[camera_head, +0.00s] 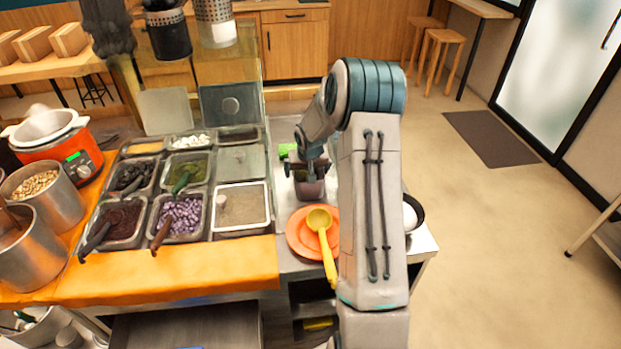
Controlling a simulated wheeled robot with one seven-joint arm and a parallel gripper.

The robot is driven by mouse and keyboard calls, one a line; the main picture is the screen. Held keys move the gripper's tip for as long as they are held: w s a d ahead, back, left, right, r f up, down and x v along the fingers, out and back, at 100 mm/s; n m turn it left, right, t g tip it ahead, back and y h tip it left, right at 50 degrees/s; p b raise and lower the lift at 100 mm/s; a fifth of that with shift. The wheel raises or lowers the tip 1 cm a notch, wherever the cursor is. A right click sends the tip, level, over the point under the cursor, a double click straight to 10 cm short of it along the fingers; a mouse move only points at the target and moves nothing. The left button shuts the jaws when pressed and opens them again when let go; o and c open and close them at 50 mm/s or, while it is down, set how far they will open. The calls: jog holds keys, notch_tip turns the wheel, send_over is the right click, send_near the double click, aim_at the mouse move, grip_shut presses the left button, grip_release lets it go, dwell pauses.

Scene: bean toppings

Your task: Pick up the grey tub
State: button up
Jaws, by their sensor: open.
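A small grey tub (309,189) with a slight purple tint stands on the metal counter behind the orange plate. My arm reaches down over the counter from the right. My gripper (306,169) is open, pointing down at the top of the tub. Its fingers cover part of the tub's rim and inside. I cannot tell whether they touch it.
A yellow ladle (322,235) lies on the orange plate (299,238) in front of the tub. A green item (287,150) is just behind it. A dark bowl (415,213) is partly behind my arm.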

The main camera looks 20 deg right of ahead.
jog(key=shift+f, duration=0.1)
dwell(0.3)
jog(key=c, duration=1)
jog(key=shift+c, duration=0.2)
jog(key=shift+r, duration=0.25)
